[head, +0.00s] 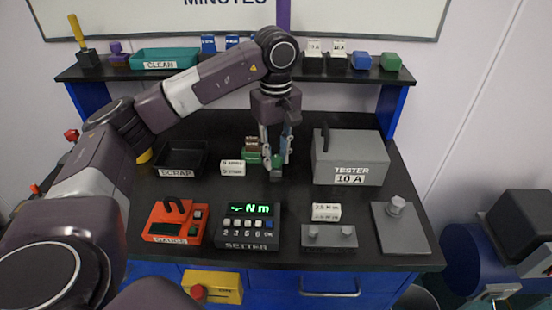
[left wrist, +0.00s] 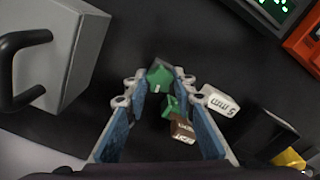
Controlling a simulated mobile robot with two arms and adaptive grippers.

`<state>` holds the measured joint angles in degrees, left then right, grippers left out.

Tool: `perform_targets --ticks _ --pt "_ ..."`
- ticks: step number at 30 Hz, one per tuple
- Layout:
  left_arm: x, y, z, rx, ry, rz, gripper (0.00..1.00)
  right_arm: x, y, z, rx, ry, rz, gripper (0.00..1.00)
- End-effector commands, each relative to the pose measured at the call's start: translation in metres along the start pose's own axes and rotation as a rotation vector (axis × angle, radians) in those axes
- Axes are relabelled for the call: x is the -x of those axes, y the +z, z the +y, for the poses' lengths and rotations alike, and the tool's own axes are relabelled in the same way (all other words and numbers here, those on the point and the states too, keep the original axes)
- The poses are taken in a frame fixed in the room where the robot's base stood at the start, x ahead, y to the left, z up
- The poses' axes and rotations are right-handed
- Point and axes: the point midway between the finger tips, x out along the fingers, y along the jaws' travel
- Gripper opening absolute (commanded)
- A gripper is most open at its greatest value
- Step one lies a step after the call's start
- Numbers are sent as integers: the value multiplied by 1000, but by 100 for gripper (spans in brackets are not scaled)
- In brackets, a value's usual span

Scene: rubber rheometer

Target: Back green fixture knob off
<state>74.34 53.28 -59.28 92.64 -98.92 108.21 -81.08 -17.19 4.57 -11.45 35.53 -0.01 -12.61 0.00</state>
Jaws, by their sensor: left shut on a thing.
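The green knob (head: 277,161) is at the back middle of the black bench, on a small fixture that my gripper mostly hides. In the left wrist view the knob (left wrist: 160,76) shows as a green lobed top between the fingertips. My left gripper (head: 275,158) points down over it and is shut on it. A green block (left wrist: 172,106) and a brown block (left wrist: 183,129) stand just beyond the knob; in the head view they are stacked left of the gripper. My right gripper is not in view.
A grey tester box (head: 350,165) stands close right of the gripper. The setter (head: 248,226), a red device (head: 175,222) and grey fixtures (head: 328,237) line the front.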

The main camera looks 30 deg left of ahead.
Motion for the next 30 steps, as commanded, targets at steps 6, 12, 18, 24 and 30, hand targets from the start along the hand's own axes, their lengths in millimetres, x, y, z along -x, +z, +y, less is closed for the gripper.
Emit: perform_targets --ticks 6,12,18,24,30 --pt "0 0 0 238 -2 -1 0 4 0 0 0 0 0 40" --pt "-1 0 0 363 -3 -1 0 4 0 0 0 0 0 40" --pt "-1 0 0 367 -2 -1 0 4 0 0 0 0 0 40" --pt "0 1 0 442 -3 -1 0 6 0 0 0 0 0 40" --pt "0 0 0 669 -2 0 0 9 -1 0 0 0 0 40"
